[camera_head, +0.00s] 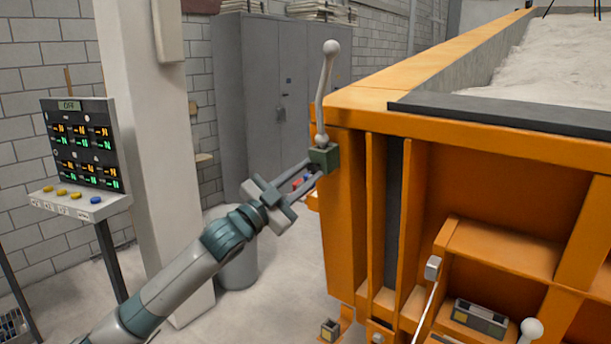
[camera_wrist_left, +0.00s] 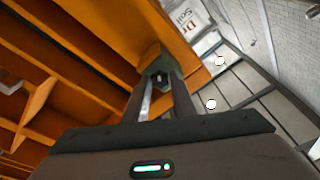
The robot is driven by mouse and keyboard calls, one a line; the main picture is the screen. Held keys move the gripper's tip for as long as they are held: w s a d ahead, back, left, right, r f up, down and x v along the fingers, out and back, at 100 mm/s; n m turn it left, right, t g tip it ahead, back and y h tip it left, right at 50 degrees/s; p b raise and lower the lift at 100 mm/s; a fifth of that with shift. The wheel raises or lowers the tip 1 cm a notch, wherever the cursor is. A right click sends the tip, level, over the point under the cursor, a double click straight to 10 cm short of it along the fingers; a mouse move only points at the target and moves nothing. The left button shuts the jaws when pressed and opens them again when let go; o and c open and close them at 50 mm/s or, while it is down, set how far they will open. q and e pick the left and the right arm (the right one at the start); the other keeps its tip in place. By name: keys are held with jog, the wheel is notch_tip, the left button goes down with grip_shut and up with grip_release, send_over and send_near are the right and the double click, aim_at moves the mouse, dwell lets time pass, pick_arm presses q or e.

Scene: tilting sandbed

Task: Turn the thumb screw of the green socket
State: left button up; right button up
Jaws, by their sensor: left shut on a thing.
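The green socket (camera_head: 324,158) sits on the left corner of the orange sandbed frame (camera_head: 342,215). A pale lever with a round knob (camera_head: 328,75) stands upright in it. My left gripper (camera_head: 312,173) reaches up from the lower left, its fingertips at the near side of the socket. In the left wrist view the socket (camera_wrist_left: 154,56) is straight ahead, and the fingers (camera_wrist_left: 160,82) close on the small thumb screw (camera_wrist_left: 159,77) on its face. The screw is mostly hidden by the fingertips. My right gripper is not in view.
A display panel with buttons (camera_head: 85,150) stands at left beside a white pillar (camera_head: 150,130). A grey bin (camera_head: 238,262) stands on the floor behind my arm. A second lever with a pale knob (camera_head: 530,328) is at lower right. Grey cabinets (camera_head: 255,90) line the back.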

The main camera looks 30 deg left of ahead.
pick_arm(q)
jog(key=shift+f+n+y+p, duration=0.1)
jog(key=shift+n+y+p, duration=0.35)
jog(key=shift+n, duration=1.45)
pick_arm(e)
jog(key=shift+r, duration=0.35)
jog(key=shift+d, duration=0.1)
pick_arm(q)
jog(key=o, duration=1)
pick_arm(e)
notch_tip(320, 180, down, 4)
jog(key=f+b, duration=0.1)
jog(key=b, duration=0.4)
pick_arm(q)
jog(key=shift+f+b+v, duration=0.15)
jog(key=shift+b+v, duration=0.4)
jog(key=shift+v, duration=3.8)
jog(key=shift+f+b+v, duration=0.2)
jog(key=shift+b+v, duration=0.3)
jog(key=shift+v, duration=3.8)
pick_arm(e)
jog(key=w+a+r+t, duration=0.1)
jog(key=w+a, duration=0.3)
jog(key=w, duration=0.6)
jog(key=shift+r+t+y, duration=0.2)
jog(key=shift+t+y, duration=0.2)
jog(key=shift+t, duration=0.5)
